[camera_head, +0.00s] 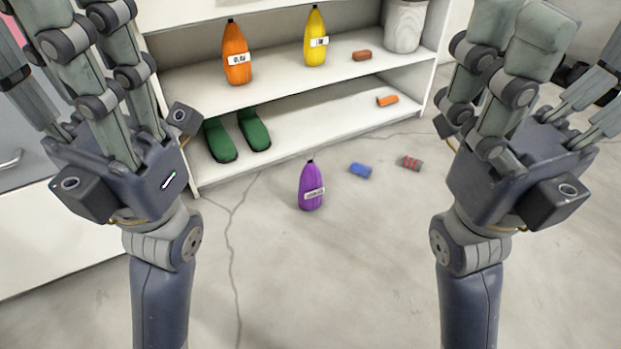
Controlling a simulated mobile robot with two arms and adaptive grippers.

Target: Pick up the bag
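A purple bag-like object (311,187) with a pale label and a dark tip stands upright on the concrete floor in front of the shelf. Two similar ones stand on the upper shelf: an orange one (236,55) and a yellow one (316,38). My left gripper (85,35) is raised at the left, fingers spread upward, open and empty. My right gripper (510,50) is raised at the right in the same pose, open and empty. Both are well apart from the purple bag; some fingertips are cut off by the frame.
The white shelf unit (290,136) stands behind, with green boots (254,130) and an orange block (387,101) low, a reddish block (361,55) and grey bin (404,27) above. A blue can-like item (360,171) and striped one (411,163) lie right of the bag. Near floor is clear.

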